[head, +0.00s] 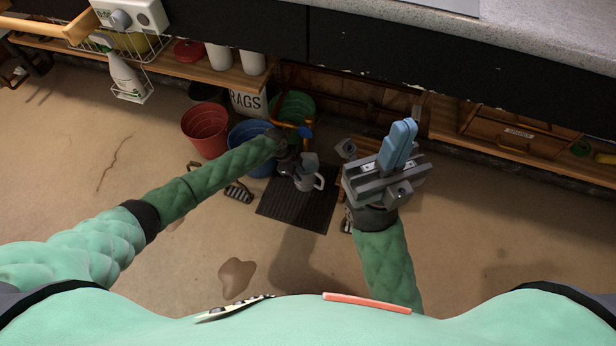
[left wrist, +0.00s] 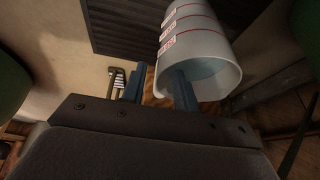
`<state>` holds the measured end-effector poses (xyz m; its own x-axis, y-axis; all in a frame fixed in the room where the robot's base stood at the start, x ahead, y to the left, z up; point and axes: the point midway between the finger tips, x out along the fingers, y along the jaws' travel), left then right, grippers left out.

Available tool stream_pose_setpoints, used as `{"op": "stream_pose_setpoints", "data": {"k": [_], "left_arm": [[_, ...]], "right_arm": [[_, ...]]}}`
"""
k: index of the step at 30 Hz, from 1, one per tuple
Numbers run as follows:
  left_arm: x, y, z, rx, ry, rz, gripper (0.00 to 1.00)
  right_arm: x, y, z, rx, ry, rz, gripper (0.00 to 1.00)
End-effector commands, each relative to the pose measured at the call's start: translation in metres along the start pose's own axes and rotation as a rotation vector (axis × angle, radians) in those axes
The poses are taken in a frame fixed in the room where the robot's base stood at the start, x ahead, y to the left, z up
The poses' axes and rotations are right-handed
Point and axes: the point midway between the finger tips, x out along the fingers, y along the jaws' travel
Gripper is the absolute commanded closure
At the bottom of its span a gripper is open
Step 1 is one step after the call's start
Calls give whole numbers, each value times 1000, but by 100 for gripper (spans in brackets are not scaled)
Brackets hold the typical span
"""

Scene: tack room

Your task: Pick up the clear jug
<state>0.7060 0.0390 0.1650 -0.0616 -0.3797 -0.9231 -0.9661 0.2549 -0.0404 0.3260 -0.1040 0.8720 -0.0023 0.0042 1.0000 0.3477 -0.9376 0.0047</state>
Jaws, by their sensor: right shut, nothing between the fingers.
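The clear jug (head: 304,181) is at the black ridged mat on the floor, its handle on the right in the head view. In the left wrist view the jug (left wrist: 205,45) shows pale walls, red-and-white markings and an open rim towards the camera. My left gripper (head: 304,164) reaches down at the jug's top. Its two blue fingers (left wrist: 155,86) are apart, with the right one overlapping the jug's rim. I cannot tell whether it touches. My right gripper (head: 402,140) is shut and empty, raised to the right of the jug.
The black mat (head: 285,208) lies under the jug area. A red bucket (head: 204,128), a blue bucket (head: 246,134) and a green container (head: 291,106) stand behind. A sandal-like item (head: 238,191) lies left of the mat. The counter (head: 400,50) overhangs at the back. Front floor is mostly clear.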

Motion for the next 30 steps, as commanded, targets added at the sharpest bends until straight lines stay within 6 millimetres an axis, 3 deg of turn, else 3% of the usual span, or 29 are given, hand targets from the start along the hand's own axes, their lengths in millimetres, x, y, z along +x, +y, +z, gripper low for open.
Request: {"op": "stream_pose_setpoints", "data": {"k": [6,13,18,30], "left_arm": [[28,0,0,-1,0,0,70],[29,0,0,-1,0,0,70],[29,0,0,-1,0,0,100],[28,0,0,-1,0,0,100]], "right_arm": [[-4,-2,1,16,4,6,100],[-3,-2,1,19,4,7,100],[-3,-2,1,18,5,7,100],[-3,-2,1,16,5,7,100]]}}
